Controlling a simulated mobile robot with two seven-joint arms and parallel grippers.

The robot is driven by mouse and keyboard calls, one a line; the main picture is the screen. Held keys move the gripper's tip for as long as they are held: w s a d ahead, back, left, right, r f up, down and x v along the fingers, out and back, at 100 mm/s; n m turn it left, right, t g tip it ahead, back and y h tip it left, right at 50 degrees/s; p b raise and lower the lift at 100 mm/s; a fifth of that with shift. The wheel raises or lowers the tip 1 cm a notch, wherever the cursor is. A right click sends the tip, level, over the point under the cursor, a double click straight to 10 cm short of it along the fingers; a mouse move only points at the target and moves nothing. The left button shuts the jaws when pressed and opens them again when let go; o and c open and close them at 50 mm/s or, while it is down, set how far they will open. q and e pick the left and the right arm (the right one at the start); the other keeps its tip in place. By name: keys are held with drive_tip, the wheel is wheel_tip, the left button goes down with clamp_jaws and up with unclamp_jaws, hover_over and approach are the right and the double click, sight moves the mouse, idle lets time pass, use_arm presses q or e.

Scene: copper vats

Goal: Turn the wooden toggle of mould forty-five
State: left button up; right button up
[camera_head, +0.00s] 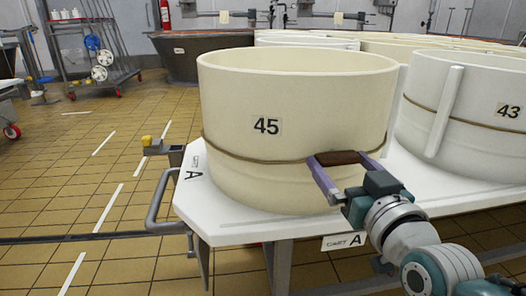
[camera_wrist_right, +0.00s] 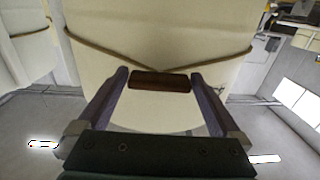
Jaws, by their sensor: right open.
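Mould forty-five (camera_head: 295,100) is a cream tub with a black "45" label, standing on a white cart. A cord (camera_head: 255,160) runs around it below the label. The dark brown wooden toggle (camera_head: 340,158) lies horizontal at the cord, at the mould's lower right. My right gripper (camera_head: 338,165) is at the toggle, with its purple fingers spread to either side. In the right wrist view the toggle (camera_wrist_right: 160,81) sits between the open fingertips, near both; I cannot tell whether they touch it. The cord meets in a V behind it. My left gripper is out of view.
Mould 43 (camera_head: 470,105), with an upright white bar on its side, stands close on the right. More moulds stand behind. The white cart (camera_head: 240,228) has a metal handle (camera_head: 160,200) at its left.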

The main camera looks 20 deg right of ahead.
drive_tip(key=shift+c, duration=0.4)
drive_tip(key=c, duration=0.9)
drive_tip(key=m+p, duration=0.1)
drive_tip(key=m, duration=0.2)
drive_tip(key=shift+a+m, duration=0.1)
drive_tip(key=shift+m, duration=0.3)
drive_tip(key=m, duration=0.4)
drive_tip(key=shift+m, duration=0.3)
drive_tip(key=m, duration=0.4)
drive_tip(key=shift+a+r+m, duration=0.1)
drive_tip(key=shift+m, duration=0.2)
drive_tip(key=shift+r+m+b, duration=0.1)
drive_tip(key=shift+m+b, duration=0.2)
drive_tip(key=shift+m, duration=2.2)
